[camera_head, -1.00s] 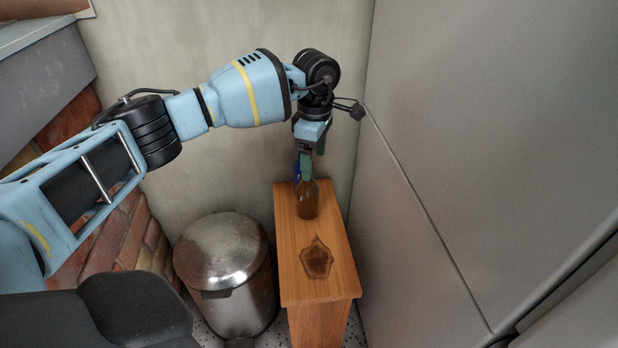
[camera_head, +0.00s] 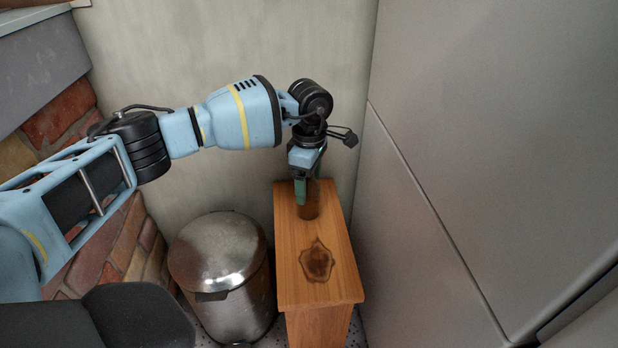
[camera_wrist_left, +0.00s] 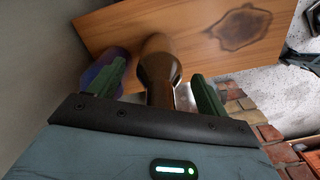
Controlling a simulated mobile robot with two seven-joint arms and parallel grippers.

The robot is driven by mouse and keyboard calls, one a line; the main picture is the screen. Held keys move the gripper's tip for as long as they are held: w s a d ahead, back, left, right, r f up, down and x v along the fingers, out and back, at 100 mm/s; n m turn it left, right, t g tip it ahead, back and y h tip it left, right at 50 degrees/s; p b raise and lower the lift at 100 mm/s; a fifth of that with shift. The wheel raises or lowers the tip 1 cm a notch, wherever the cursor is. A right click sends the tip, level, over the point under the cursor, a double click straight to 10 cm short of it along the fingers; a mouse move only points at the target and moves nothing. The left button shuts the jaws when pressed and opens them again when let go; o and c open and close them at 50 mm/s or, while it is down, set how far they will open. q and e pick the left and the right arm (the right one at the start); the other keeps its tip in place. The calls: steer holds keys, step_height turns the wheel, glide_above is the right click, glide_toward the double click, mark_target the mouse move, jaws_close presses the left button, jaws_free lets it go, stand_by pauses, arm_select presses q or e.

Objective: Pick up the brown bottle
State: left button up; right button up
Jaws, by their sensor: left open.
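The brown bottle (camera_head: 309,204) stands upright toward the back of a small wooden stand, partly hidden by my left gripper. My left gripper (camera_head: 309,190) points down over it from above. In the left wrist view the bottle (camera_wrist_left: 158,66) sits between the two green fingers of my left gripper (camera_wrist_left: 160,90), with a gap visible on the right side. The gripper is open. My right gripper is not in view.
A blue-purple object (camera_wrist_left: 103,72) stands close beside the bottle, by the left finger. The wooden stand (camera_head: 322,285) has a dark stain on its front half. A metal bin (camera_head: 220,262) is to its left, a grey cabinet (camera_head: 480,150) to its right, and a wall behind.

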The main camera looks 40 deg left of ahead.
arm_select(q)
steer(key=c, duration=1.2)
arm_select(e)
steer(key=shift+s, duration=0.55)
